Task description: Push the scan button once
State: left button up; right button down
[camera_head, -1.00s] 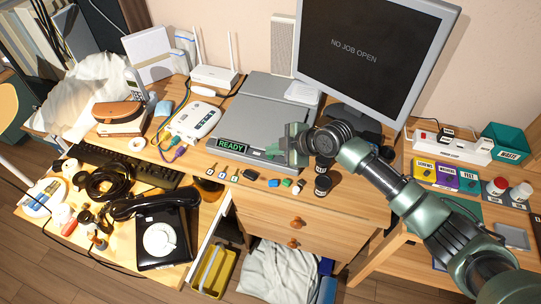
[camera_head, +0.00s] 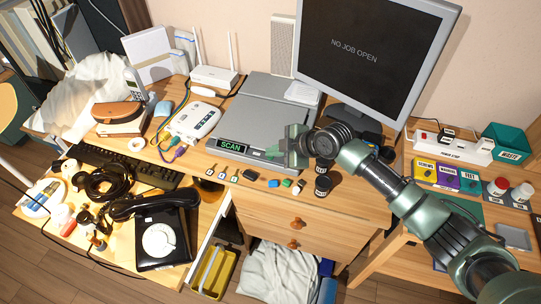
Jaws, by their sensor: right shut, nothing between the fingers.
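The flat grey scanner (camera_head: 262,112) lies on the desk, its lid closed. Its small front display (camera_head: 232,146) reads "SCAN" in green. My right gripper (camera_head: 274,153) is shut and empty, with its tips at the scanner's front right edge, just right of the display. I cannot make out the scan button itself; the gripper covers that part of the front edge. Whether the tips touch the scanner cannot be told. The monitor (camera_head: 365,50) behind reads "NO JOB OPEN". My left gripper is not in view.
Small loose parts (camera_head: 248,174) and dark jars (camera_head: 322,185) lie in front of the scanner. A white router (camera_head: 213,77) and a white box with cables (camera_head: 194,121) stand to its left. A black dial phone (camera_head: 160,240) is at lower left.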

aim_at(274, 159)
jog(key=shift+r+p, duration=0.55)
jog(key=shift+r, duration=0.2)
notch_tip(274, 159, up, 5)
jog(key=p, duration=0.4)
dwell(0.6)
